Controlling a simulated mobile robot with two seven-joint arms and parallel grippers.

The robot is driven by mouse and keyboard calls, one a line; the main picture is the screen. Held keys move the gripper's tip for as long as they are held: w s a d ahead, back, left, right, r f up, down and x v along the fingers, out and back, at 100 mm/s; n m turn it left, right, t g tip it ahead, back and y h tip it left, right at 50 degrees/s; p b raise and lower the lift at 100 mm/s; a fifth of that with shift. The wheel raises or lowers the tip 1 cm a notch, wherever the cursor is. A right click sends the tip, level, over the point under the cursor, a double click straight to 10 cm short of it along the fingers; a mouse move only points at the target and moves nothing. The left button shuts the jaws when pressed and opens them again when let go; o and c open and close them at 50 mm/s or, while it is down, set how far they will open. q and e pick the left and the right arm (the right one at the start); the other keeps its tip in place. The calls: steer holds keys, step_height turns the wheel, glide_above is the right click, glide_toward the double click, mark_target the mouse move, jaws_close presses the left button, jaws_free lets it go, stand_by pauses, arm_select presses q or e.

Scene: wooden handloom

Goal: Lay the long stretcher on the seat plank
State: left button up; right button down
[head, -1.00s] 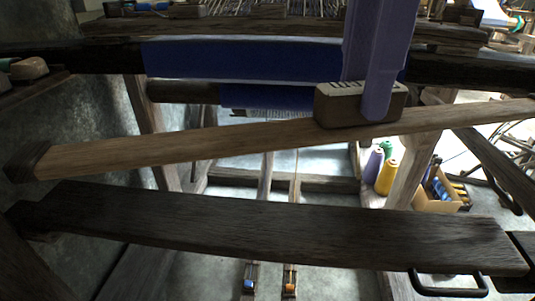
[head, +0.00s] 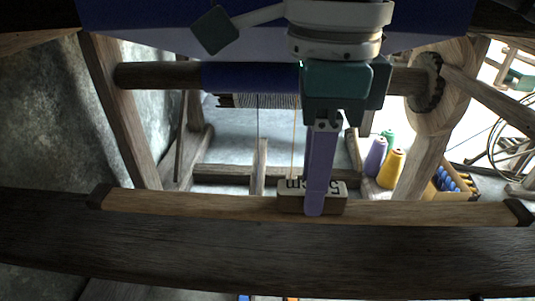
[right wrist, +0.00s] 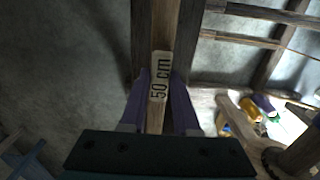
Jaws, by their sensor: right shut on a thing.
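The long stretcher (head: 420,211) is a pale wooden bar with dark ends, lying nearly level across the head view. A block labelled "50 cm" (head: 290,204) sits at its middle. My right gripper (head: 315,207) is shut on the stretcher at this block, with purple fingers pointing down. In the right wrist view the fingers (right wrist: 159,100) flank the labelled bar (right wrist: 158,45). The dark seat plank (head: 270,258) spans the bottom of the head view. The stretcher runs along its far edge; I cannot tell whether they touch. My left gripper is not in view.
The round cloth beam (head: 160,76) with blue cloth and a wooden wheel (head: 441,90) lie beyond. Yellow (head: 391,168) and purple (head: 375,156) thread cones and a crate (head: 470,182) stand on the floor at the right. Loom posts stand at both sides.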

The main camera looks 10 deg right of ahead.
mark_target(308, 218)
step_height(308, 218, down, 6)
steer(key=shift+r+b, duration=0.15)
steer(key=shift+b, duration=0.5)
steer(key=shift+w, duration=0.1)
steer(key=shift+f, duration=0.2)
steer(key=c, duration=0.7)
jaws_free()
steer(key=shift+o, duration=0.2)
